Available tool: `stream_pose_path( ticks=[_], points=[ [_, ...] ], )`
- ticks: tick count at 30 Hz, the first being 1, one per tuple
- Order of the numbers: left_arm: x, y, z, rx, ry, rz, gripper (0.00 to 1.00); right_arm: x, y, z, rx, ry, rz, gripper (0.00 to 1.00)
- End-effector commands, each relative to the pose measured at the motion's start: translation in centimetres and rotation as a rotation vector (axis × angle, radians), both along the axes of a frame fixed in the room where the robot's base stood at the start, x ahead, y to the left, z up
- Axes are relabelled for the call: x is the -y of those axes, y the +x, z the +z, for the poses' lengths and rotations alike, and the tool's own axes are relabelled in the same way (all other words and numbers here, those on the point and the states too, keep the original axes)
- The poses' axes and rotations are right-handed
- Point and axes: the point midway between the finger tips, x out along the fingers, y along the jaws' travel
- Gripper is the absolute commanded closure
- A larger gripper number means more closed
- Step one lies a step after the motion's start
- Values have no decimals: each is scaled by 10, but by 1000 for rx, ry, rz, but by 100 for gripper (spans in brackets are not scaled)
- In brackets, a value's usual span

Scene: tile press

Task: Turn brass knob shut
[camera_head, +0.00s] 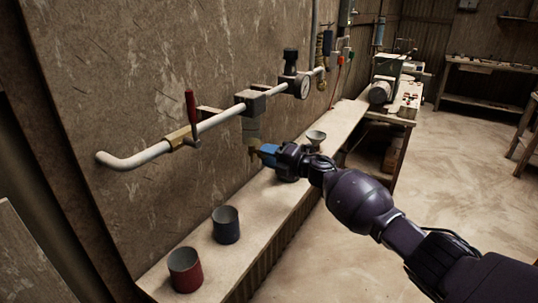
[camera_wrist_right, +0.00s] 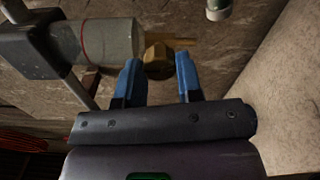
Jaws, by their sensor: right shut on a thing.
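The brass knob (camera_wrist_right: 158,58) sits at the bottom end of a clear filter bowl (camera_wrist_right: 106,42), with a thin brass stem beyond it. In the head view the knob (camera_head: 252,153) is small and partly hidden by blue fingertips. The bowl (camera_head: 251,130) hangs upright under a block on the white wall pipe. My right gripper (camera_head: 262,154) reaches in from the right, its blue fingers shut on the knob. In the wrist view the fingers (camera_wrist_right: 159,68) stand on either side of the knob. My left gripper is not in view.
The white pipe (camera_head: 140,160) carries a red-handled valve (camera_head: 191,115) and a round gauge (camera_head: 304,87). On the bench (camera_head: 205,255) below stand a red cup (camera_head: 185,270), a dark grey cup (camera_head: 226,225) and a funnel-like grey cup (camera_head: 316,137). A machine (camera_head: 388,80) stands farther back.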

Motion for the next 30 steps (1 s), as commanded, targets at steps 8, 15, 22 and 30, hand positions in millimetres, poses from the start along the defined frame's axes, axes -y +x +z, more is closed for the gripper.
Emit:
stream_pose_path(
  ticks=[8,15,22,30],
  points=[
    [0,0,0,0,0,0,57,0,0,-1,-6,3,1,90],
    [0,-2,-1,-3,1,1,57,0,0,-1,-6,3,1,48],
    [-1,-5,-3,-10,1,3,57,0,0,0,-3,2,1,41],
    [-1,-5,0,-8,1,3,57,11,-7,1,-2,1,-1,41]
  ],
)
